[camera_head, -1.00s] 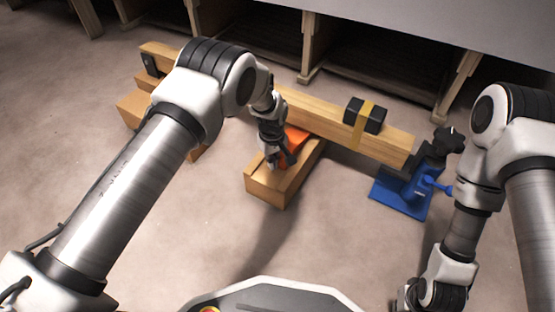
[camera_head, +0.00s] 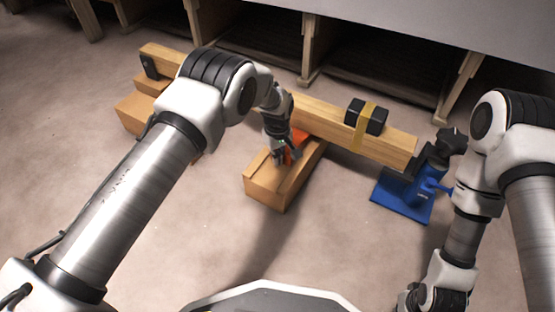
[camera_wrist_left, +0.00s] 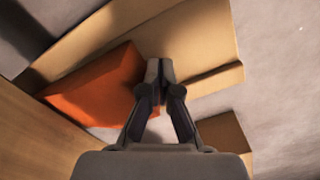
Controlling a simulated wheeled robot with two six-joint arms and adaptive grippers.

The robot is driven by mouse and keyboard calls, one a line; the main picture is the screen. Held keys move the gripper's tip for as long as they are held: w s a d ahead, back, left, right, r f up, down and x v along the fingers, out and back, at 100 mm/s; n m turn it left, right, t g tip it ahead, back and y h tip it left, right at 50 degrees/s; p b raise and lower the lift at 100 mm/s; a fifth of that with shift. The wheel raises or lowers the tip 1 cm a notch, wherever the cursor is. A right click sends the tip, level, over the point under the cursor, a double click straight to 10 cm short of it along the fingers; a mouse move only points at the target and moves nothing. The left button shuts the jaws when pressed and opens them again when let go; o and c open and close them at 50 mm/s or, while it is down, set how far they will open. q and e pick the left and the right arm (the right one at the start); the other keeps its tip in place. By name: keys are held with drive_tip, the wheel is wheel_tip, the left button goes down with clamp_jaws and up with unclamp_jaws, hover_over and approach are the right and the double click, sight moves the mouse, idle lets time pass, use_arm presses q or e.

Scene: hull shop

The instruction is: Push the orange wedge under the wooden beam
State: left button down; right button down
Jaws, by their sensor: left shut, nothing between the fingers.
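The orange wedge (camera_head: 299,139) lies on top of a wooden block (camera_head: 268,187), its far part by the near side of the long wooden beam (camera_head: 312,118). How far it reaches under the beam is hidden. My left gripper (camera_head: 287,160) is shut and empty, low over the block at the wedge's near end. In the left wrist view the closed fingertips (camera_wrist_left: 160,70) are beside the end of the orange wedge (camera_wrist_left: 95,88), touching or nearly so. The wooden block (camera_wrist_left: 205,45) lies beyond them. My right arm is at the right; its fingers are out of view.
A blue jack stand (camera_head: 405,195) is at the beam's right end. A black block with a yellow strap (camera_head: 366,117) sits on the beam. Wooden blocks (camera_head: 137,112) support the left end. Dark shelving (camera_head: 370,70) stands behind. The floor in front is clear.

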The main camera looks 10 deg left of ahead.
use_arm(q)
drive_tip(key=shift+w+d+b, duration=0.25)
drive_tip(key=shift+w+b, duration=0.05)
drive_tip(key=shift+w, duration=0.5)
use_arm(e)
drive_tip(key=shift+f, duration=0.35)
idle(0.4)
